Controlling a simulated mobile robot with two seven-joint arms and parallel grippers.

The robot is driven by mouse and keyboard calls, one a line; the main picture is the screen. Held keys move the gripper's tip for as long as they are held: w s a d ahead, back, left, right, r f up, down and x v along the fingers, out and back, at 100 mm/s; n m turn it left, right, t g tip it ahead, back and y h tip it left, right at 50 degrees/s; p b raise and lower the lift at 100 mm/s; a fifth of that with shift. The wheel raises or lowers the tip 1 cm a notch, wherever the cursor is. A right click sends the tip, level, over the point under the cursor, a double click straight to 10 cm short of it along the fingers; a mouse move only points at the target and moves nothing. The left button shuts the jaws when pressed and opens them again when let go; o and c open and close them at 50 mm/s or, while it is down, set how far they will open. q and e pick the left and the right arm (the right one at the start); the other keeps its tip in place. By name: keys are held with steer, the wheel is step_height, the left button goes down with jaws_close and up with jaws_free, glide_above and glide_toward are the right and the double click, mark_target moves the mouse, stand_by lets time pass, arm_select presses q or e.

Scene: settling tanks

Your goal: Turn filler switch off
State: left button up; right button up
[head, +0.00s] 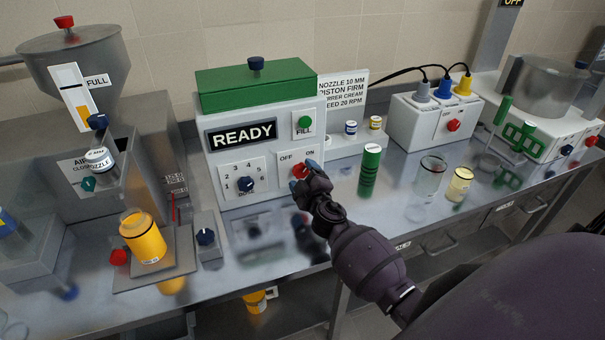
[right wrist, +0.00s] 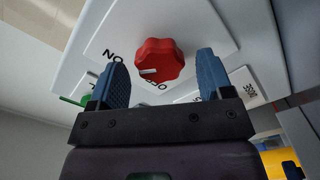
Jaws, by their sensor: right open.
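The filler (head: 263,140) is a white box with a green top and a READY display. Its red switch knob (head: 299,171) sits on a plate marked OFF at left and ON at right. My left gripper is out of view.
A blue numbered dial (head: 246,184) and a green FILL button (head: 305,123) are on the same front. A green cylinder (head: 369,170) and glass jars (head: 430,176) stand to the right. An orange jar (head: 143,238) stands on a scale-like plate at left.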

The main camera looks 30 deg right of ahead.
steer(key=shift+w+d, duration=0.15)
steer(key=shift+w, duration=0.4)
steer(key=c, duration=0.9)
steer(key=shift+n, duration=0.3)
steer(key=n, duration=0.6)
steer(key=shift+n, duration=0.3)
steer(key=n, duration=0.6)
steer(key=shift+n, duration=0.3)
